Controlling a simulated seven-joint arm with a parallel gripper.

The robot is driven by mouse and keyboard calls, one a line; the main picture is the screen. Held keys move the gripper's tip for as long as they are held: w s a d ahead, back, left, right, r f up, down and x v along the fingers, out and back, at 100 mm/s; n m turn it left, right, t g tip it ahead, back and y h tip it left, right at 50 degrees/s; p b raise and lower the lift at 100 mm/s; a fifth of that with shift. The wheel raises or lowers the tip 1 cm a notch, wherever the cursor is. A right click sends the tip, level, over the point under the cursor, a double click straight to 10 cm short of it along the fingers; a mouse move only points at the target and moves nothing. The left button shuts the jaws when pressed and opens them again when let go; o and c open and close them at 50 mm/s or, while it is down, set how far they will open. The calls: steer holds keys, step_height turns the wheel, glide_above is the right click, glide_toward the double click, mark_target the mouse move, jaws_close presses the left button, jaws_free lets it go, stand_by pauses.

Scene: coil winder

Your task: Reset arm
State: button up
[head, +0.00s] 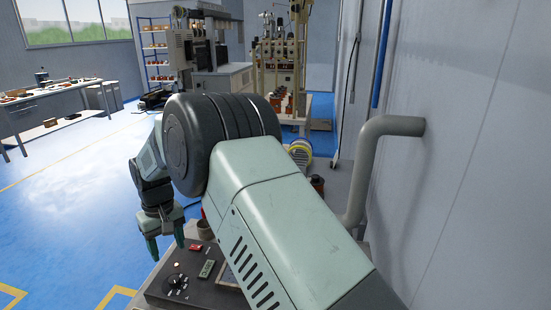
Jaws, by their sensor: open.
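My gripper (165,240) is in the head view at the lower left, pointing down with two greenish fingers apart and nothing seen between them. It is above and behind the left part of a dark bench top (160,287). My own arm crosses the middle of the view and hides much of the bench and what lies beyond it.
The bench top carries a small red part (196,247), a green part (207,269) and a dial (176,281). A grey pipe (370,165) bends out of the right wall, close to my arm. A side table (55,97) and open blue floor (60,200) lie left.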

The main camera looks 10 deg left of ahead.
steer(key=w+d+r+m+t, duration=0.3)
steer(key=d+r+m, duration=0.1)
steer(key=d+r, duration=2.05)
steer(key=s+d+r+m+t, duration=0.1)
steer(key=s+d+r+m, duration=0.15)
steer(key=s+d, duration=0.4)
steer(key=s+d+r+m+t, duration=0.1)
steer(key=s+d+r, duration=0.25)
steer(key=d, duration=0.55)
steer(key=s+d+f+m+t, duration=0.1)
steer(key=s+d+f+m, duration=0.2)
steer(key=s+d, duration=0.4)
steer(key=s, duration=0.4)
steer(key=shift+d, duration=0.15)
